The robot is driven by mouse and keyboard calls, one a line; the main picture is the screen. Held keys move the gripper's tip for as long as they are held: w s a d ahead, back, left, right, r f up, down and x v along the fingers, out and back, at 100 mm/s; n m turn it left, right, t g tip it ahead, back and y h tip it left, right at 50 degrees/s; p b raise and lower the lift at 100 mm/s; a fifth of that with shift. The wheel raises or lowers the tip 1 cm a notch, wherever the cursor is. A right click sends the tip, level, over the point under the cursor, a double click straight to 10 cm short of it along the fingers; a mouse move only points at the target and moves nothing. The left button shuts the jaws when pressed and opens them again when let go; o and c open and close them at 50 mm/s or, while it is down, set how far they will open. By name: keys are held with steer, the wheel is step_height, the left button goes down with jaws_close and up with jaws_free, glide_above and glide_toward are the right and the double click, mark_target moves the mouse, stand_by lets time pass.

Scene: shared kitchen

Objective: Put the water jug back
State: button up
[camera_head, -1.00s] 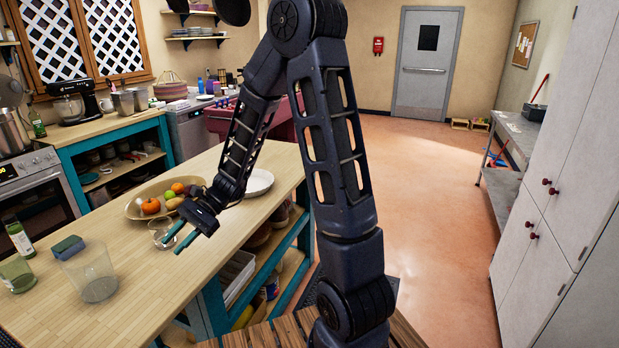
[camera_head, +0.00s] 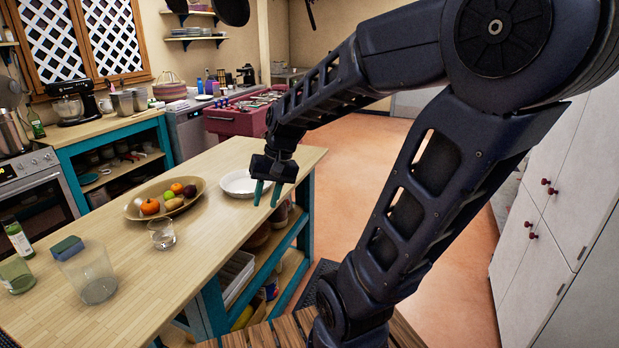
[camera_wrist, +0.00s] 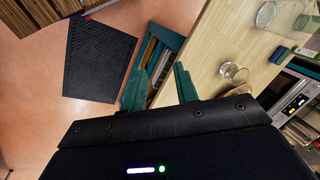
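A clear, empty-looking vessel (camera_head: 92,276), likely the water jug, stands upright on the wooden counter (camera_head: 150,250) at the lower left. In the wrist view a clear vessel (camera_wrist: 265,15) shows at the top right, cut by the edge. My gripper (camera_head: 267,194) has teal fingers pointing down near the counter's right end, in front of the white dish, well to the right of the vessel. In the wrist view the fingers (camera_wrist: 160,88) are apart with nothing between them.
A fruit bowl (camera_head: 136,208), a small glass (camera_head: 162,234) and a white pie dish (camera_head: 238,184) stand on the counter. A sponge (camera_head: 67,246), a green glass (camera_head: 15,275) and a bottle (camera_head: 19,238) are near the vessel. The counter's front middle is clear.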

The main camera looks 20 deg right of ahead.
steer(key=s+d+r+n+t+h, duration=0.1)
steer(key=s+d+r+t+h, duration=0.2)
steer(key=d, duration=0.7)
step_height(320, 180, up, 2)
steer(key=shift+s+d+r+t, duration=0.1)
steer(key=shift+s+d+t, duration=0.1)
steer(key=shift+s+t, duration=0.25)
